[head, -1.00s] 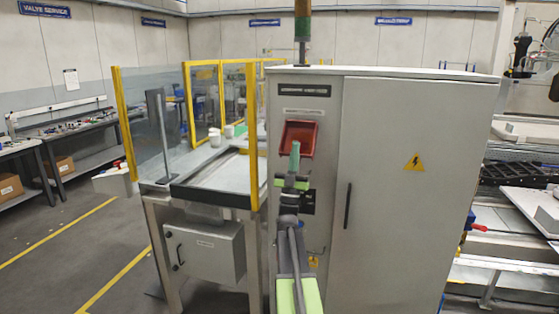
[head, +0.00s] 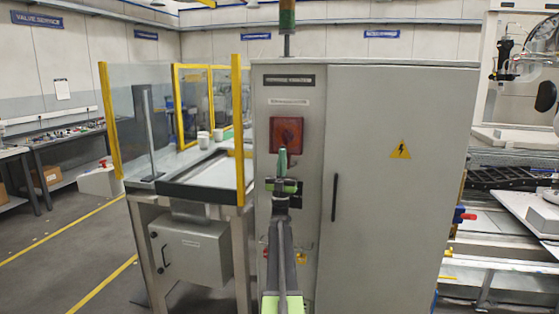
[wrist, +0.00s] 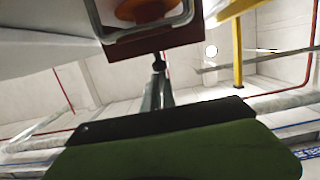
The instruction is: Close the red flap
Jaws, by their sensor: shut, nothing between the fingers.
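The red flap (head: 287,134) is on the front of the grey cabinet, below two labels. In the head view it shows as a dark red square lying about flat with the cabinet face, with a round darker shape in its middle. I cannot tell whether it is pressed fully home. In the wrist view its red edge (wrist: 157,41) is near the top, with an orange-red round part inside a pale rim. My gripper (head: 283,160) is shut and empty, its green tip just below the flap in the head view. Whether it touches the flap cannot be told.
Open floor lies further left.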

